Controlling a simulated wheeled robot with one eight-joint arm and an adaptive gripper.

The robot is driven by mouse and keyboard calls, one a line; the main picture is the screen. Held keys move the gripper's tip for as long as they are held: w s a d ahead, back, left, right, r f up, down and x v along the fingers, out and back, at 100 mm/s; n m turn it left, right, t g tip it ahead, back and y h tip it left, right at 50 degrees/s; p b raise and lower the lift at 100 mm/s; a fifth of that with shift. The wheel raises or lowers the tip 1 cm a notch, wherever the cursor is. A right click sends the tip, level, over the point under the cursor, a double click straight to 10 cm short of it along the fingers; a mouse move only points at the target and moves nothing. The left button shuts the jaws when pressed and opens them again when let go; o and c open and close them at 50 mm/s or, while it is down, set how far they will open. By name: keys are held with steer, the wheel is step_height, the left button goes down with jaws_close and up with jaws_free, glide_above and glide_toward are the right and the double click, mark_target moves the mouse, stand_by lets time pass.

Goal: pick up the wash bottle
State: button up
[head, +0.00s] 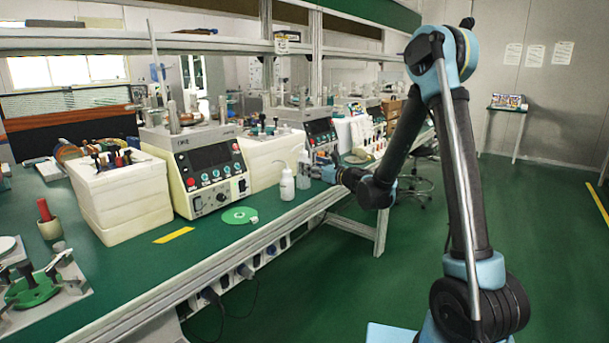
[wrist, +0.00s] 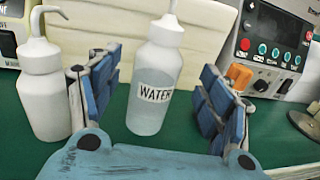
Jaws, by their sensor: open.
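A wash bottle (wrist: 152,112) with a WATER label stands upright on the green bench, between the open fingers of my gripper (wrist: 160,78) in the wrist view. The fingers are on both sides of it, with visible gaps, and I cannot tell how deep between them it is. A second white wash bottle (wrist: 42,98) with a bent spout stands just left of my left finger. In the head view, one bottle (head: 287,186) stands nearer the bench edge and another (head: 303,170) is close to my gripper (head: 325,171), whose fingers are small and partly hidden there.
A control box with a display (head: 209,165) and a cream block stand behind the bottles. A green disc (head: 240,215) lies on the bench to the left. An instrument panel (wrist: 268,50) is right of my fingers in the wrist view. The bench's front edge is close by.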

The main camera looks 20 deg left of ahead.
steer(key=shift+f+x, duration=0.15)
steer(key=shift+x, duration=1.15)
steer(key=shift+f+x, duration=0.2)
steer(key=shift+x, duration=1.1)
steer(key=shift+s, duration=0.1)
steer(key=c, duration=1.4)
